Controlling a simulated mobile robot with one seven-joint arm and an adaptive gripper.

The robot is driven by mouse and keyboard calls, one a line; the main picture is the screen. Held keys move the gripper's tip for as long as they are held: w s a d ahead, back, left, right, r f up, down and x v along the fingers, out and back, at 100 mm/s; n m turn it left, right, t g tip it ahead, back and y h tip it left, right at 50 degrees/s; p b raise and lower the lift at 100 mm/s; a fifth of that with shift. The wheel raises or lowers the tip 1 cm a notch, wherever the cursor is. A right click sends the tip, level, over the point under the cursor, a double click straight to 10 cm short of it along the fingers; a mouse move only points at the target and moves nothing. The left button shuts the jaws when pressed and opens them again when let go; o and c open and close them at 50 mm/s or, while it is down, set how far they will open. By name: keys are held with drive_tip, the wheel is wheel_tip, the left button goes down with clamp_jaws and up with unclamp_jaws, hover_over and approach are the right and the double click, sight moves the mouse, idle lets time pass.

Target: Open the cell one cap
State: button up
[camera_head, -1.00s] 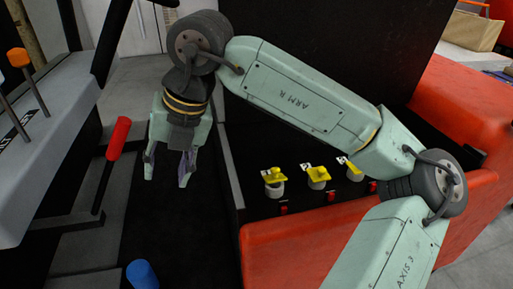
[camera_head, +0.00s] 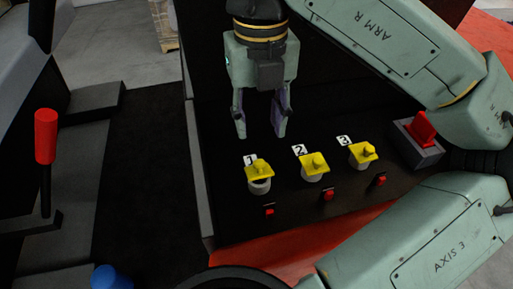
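The cell one cap (camera_head: 258,169) is a yellow cap on a grey round socket, next to a white label marked 1 (camera_head: 250,160). It sits flat over its socket, at the left of a row of three on a black panel. My gripper (camera_head: 260,132) points down with its two fingers apart and nothing between them. It shows just above and behind the cell one cap in the picture, apart from it. The cell two cap (camera_head: 314,166) and cell three cap (camera_head: 363,154) are alike and also sit on their sockets.
Small red switches (camera_head: 328,194) sit in front of the caps. A larger red switch on a grey box (camera_head: 419,138) stands at the right. A red-handled lever (camera_head: 45,140) is at the left, and a blue knob (camera_head: 110,277) at the bottom left.

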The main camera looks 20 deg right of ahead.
sight(259, 161)
wheel_tip(259, 161, down, 9)
drive_tip(key=shift+f+p, duration=0.2)
drive_tip(key=shift+p, duration=0.3)
clamp_jaws()
idle(0.4)
